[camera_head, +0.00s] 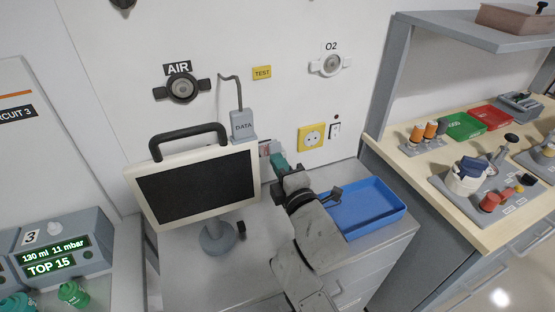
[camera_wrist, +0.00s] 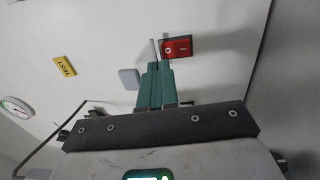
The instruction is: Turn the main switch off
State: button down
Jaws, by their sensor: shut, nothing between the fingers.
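A red switch plate (camera_wrist: 177,47) with a small pale mark is on the white wall in the wrist view, just beyond my fingertips and to their right. A thin pale bar (camera_wrist: 155,50) stands beside its left edge. In the head view a small part of the red and grey switch unit (camera_head: 265,147) shows by the monitor's upper right corner; the rest is hidden. My gripper (camera_head: 279,161) has green fingers, shut and empty, pointing at the wall close to that unit. They also show in the wrist view (camera_wrist: 154,70). I cannot tell whether they touch the plate.
A monitor (camera_head: 196,185) stands left of my gripper. A blue tray (camera_head: 373,207) lies to the right. A yellow socket (camera_head: 311,137) and a small black-and-white wall switch (camera_head: 335,130) are right of my fingers. A grey DATA plug (camera_head: 242,125) is above left.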

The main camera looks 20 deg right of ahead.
jog(key=s, duration=0.9)
jog(key=shift+r, duration=0.4)
